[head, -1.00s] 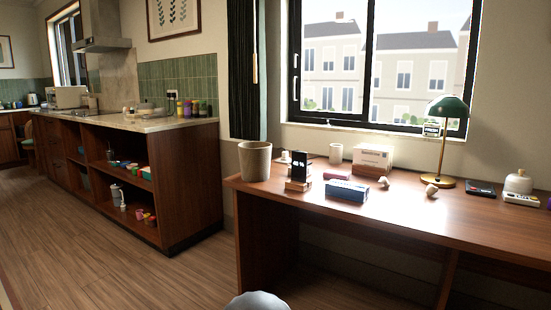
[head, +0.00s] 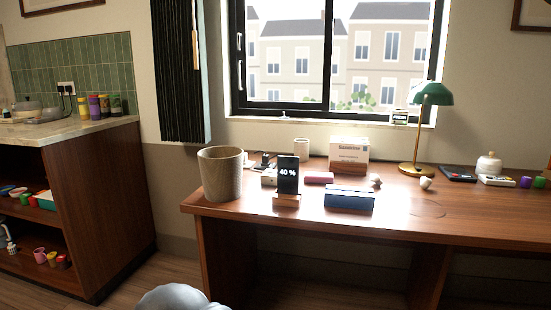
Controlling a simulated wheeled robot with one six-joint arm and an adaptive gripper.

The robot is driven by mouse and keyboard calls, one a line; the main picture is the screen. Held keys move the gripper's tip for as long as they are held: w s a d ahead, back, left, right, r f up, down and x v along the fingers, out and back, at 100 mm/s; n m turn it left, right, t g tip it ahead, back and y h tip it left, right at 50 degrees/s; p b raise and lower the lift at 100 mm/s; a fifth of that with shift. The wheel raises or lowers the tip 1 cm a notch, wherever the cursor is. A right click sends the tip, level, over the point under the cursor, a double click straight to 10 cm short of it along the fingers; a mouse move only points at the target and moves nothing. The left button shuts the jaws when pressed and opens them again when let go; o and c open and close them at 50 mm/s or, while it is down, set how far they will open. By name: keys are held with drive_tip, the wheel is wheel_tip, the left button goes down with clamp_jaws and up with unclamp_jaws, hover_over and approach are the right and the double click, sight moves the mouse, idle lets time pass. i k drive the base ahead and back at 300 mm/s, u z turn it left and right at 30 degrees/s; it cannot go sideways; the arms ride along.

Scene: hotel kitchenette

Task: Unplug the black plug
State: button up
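A white wall outlet (head: 66,88) on the green tiles at the left has dark plugs or cords at it. They are too small to tell apart. On the desk (head: 470,225), behind the phone, a small light block (head: 269,178) has a dark item (head: 262,160) close to it. I cannot tell whether either dark thing is the black plug. My gripper is not in view. Only a rounded grey part, likely of my own arm, shows at the bottom edge.
A beige bin (head: 221,174) stands at the desk's left end. A phone on a stand (head: 288,176), a blue box (head: 349,198), a white box (head: 349,154) and a green lamp (head: 433,94) stand on the desk. Floor shows between counter and desk.

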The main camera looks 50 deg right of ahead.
sight(265, 157)
drive_tip(key=z, duration=0.75)
drive_tip(key=i, duration=0.85)
drive_tip(key=z, duration=0.9)
